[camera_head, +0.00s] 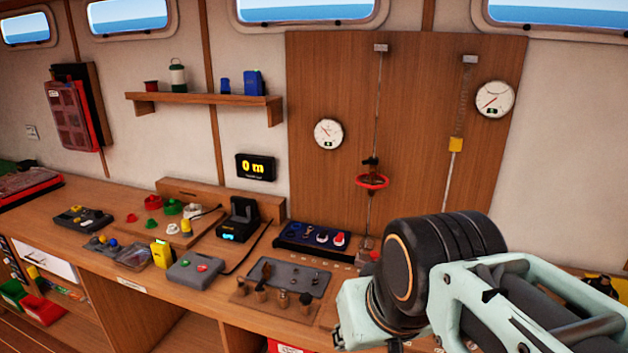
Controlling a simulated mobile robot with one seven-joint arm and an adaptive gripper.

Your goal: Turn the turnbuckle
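The turnbuckle with a red ring handwheel (372,181) hangs on a thin vertical line on the wooden wall panel (420,110). A dark fitting (370,162) sits just above the ring. A round white gauge (328,133) is mounted to its left. My arm fills the lower right, with its dark joint and pale green link in front of the counter and the panel's lower edge. My gripper's fingers do not show, and the arm stands right of and below the red ring, apart from it in the picture.
A second line with a yellow block (455,145) and another gauge (494,99) hang on the right. The counter holds a blue tray (312,238), a grey tray (290,276), a grey box (194,268) and a black display (256,167) stands above. A shelf (205,98) is at upper left.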

